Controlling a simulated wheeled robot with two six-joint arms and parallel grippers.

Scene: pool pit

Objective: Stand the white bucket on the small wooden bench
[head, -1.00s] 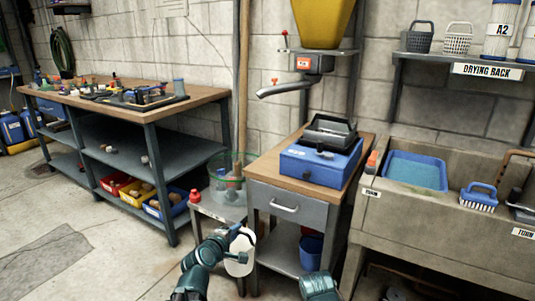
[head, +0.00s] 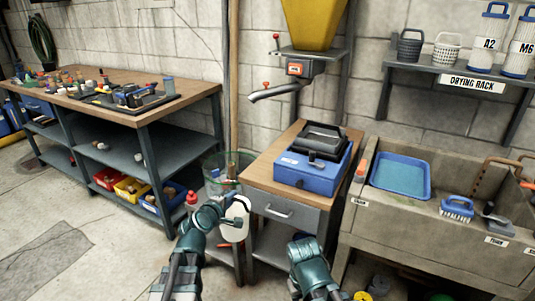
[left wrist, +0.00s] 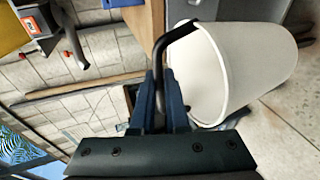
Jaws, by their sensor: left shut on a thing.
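The white bucket (head: 234,229) hangs from my left gripper (head: 238,203) in the head view, in front of the drawer cabinet and partly hidden by my left arm. In the left wrist view the bucket (left wrist: 250,70) is large at the upper right. Its dark handle (left wrist: 160,48) passes between the fingers of my left gripper (left wrist: 166,82), which is shut on it. My right arm shows at the bottom of the head view, but its gripper fingers do not show.
A wood-topped drawer cabinet (head: 259,176) bearing a blue box (head: 305,172) stands just beyond the bucket. A stone sink (head: 410,225) is at right and a long workbench (head: 60,88) at left. The floor (head: 90,215) at left is clear.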

